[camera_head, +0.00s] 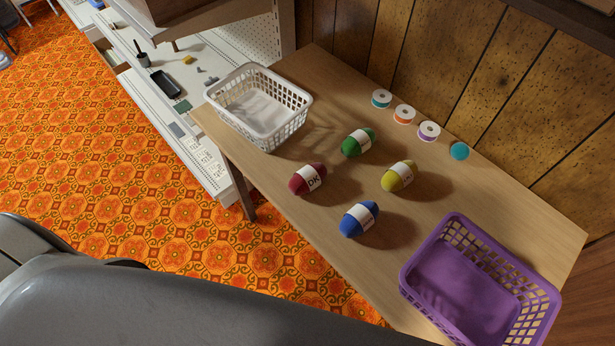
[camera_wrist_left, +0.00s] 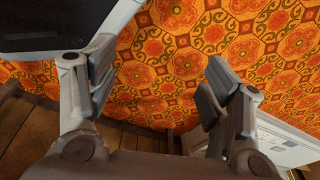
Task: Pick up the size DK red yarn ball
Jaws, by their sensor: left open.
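The red yarn ball (camera_head: 301,184) with a white band reading DK lies on the wooden table near its front edge, in the head view. A green yarn ball (camera_head: 352,143), a yellow one (camera_head: 394,179) and a blue one (camera_head: 352,224) lie near it, apart from each other. My left gripper (camera_wrist_left: 158,82) is open and empty in the left wrist view, with patterned floor behind its fingers. No yarn ball shows in that view. Neither gripper shows in the head view.
A white basket (camera_head: 293,128) stands at the table's far left end, a purple basket (camera_head: 409,277) at the near right end. A white workbench with pegboard (camera_head: 150,62) adjoins at left. Orange carpet (camera_head: 110,180) is clear.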

